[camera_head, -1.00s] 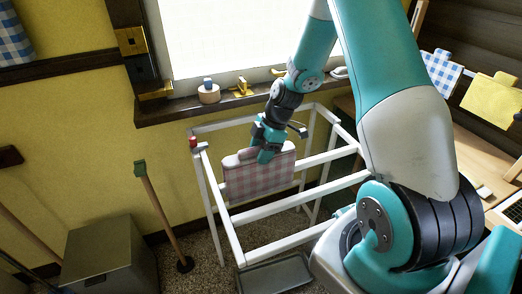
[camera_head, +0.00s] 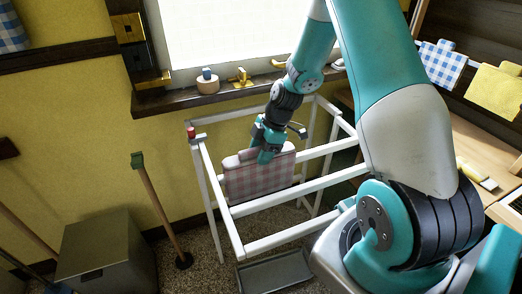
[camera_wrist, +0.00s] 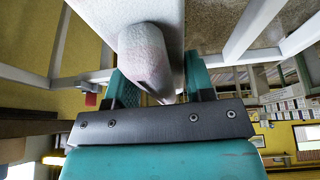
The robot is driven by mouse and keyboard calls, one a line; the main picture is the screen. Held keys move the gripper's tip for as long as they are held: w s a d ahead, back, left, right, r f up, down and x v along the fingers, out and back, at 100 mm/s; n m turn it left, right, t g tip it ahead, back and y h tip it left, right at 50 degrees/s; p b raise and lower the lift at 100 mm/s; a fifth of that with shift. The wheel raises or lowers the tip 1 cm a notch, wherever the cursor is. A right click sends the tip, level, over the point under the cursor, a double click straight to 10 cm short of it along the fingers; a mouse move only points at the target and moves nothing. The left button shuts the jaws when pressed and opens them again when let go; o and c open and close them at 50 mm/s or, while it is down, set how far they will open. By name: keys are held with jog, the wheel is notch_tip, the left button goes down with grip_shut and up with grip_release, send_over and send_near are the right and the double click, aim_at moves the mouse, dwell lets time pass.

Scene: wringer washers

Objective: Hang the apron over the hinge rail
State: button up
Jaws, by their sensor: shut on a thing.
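The apron (camera_head: 262,181) is pink-and-white checked and hangs as a flat panel at the white rack (camera_head: 240,208), with a rounded fold at its top. My gripper (camera_head: 268,154) points down from above and is shut on that top fold. In the wrist view, my gripper's fingers (camera_wrist: 160,88) sit on either side of the pale pink fold of the apron (camera_wrist: 146,52). A white rack rail (camera_head: 325,149) runs right from behind the apron. I cannot tell whether the apron rests on that rail or which rail is the hinge rail.
A window sill (camera_head: 190,100) with small items lies behind the rack. A grey tray (camera_head: 275,271) is under the rack. A broom-like pole (camera_head: 160,208) and a grey box (camera_head: 105,250) stand to the left. A wooden table (camera_head: 485,150) is at right.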

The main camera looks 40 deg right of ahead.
jog(key=shift+f+b, duration=1.35)
jog(key=shift+f, duration=0.5)
jog(key=o, duration=1.4)
jog(key=shift+p+v, duration=2.35)
jog(key=shift+v, duration=1.2)
jog(key=shift+a, duration=0.1)
